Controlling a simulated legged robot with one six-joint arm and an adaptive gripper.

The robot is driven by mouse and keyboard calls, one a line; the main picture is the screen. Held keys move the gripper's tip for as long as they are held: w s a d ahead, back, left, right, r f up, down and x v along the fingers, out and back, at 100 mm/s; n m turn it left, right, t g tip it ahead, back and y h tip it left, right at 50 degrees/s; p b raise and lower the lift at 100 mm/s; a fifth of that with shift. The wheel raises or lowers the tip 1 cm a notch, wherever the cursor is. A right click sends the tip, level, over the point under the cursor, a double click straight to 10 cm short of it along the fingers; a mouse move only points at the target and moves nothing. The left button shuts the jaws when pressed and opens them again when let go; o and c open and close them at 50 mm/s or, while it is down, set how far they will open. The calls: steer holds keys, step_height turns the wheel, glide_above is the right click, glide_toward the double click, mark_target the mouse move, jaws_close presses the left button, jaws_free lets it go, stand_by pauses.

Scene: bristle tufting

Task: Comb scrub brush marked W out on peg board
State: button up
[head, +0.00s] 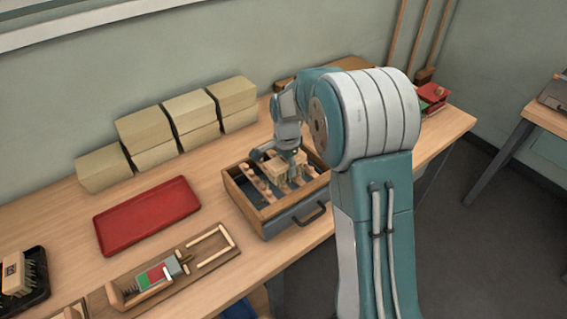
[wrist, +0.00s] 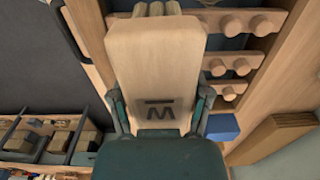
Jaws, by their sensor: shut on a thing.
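My gripper (head: 291,152) is shut on a pale wooden brush block (head: 284,168), with one finger on each side of it in the wrist view (wrist: 161,105). The block (wrist: 155,60) bears a dark letter with a bar, which I read as W. Tan bristle tufts (wrist: 157,8) show at its far end. The peg board (head: 245,202) is a wooden, drawer-like frame with a dark handle. Rows of rounded wooden pegs (wrist: 240,66) show beside the block. The brush is over the pegs; whether bristles touch them is hidden.
A red tray (head: 147,215) and a wooden jig (head: 215,249) lie left of the peg board. Another brush (head: 15,275) sits in a black tray at far left. Stacked pale blocks (head: 146,127) line the wall. A red object (head: 433,94) stands at the bench's right end.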

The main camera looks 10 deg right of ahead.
steer(key=shift+w+a+f, duration=0.25)
steer(key=shift+w+a, duration=0.05)
steer(key=shift+w, duration=0.35)
steer(key=shift+c, duration=0.4)
steer(key=shift+w+a, duration=1.25)
steer(key=shift+w, duration=1.75)
step_height(320, 180, up, 7)
steer(key=shift+f, duration=0.15)
